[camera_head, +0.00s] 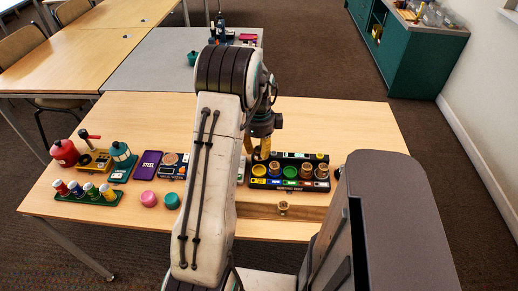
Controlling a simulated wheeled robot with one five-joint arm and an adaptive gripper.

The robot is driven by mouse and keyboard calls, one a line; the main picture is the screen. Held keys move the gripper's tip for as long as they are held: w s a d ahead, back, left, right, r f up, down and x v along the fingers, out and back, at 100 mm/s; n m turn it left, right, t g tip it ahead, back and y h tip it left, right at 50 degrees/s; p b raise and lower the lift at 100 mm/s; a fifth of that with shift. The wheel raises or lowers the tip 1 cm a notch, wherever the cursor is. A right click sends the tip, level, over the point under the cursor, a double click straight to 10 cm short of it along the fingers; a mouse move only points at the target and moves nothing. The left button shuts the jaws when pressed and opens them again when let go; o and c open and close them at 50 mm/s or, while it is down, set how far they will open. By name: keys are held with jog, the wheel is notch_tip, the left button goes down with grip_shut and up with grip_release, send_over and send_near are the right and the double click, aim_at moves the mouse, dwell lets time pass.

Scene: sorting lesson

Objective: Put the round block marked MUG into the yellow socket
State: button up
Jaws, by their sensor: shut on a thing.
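A dark socket tray (257,184) lies near the table's front edge, right of the arm. The yellow socket (259,170) is at its left end and looks empty. A green socket (290,172) also looks empty. Brown round blocks stand in other sockets, one (274,169) beside the yellow socket and two (306,171) at the right. Another small round block (284,207) is on a wooden strip in front of the tray. I cannot read MUG on any block. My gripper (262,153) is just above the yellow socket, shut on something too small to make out.
At the left are a red canister (64,152), a green rack (82,198) of small bottles, a yellow device (94,160) and a purple STEEL book (148,165). Pink (148,199) and teal (172,200) round pieces lie in front.

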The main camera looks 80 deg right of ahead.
aim_at(259, 149)
jog(key=shift+f, duration=0.15)
jog(key=shift+f+b, duration=2.05)
jog(key=shift+f, duration=0.7)
jog(key=shift+f+b, duration=0.5)
jog(key=shift+f, duration=0.1)
jog(key=o, duration=0.5)
jog(key=shift+o, duration=0.2)
jog(key=shift+r, duration=0.1)
jog(key=shift+r+p, duration=4)
jog(key=shift+r, duration=1.45)
jog(key=shift+r, duration=0.15)
jog(key=shift+r+p, duration=2.25)
jog(key=shift+r, duration=0.6)
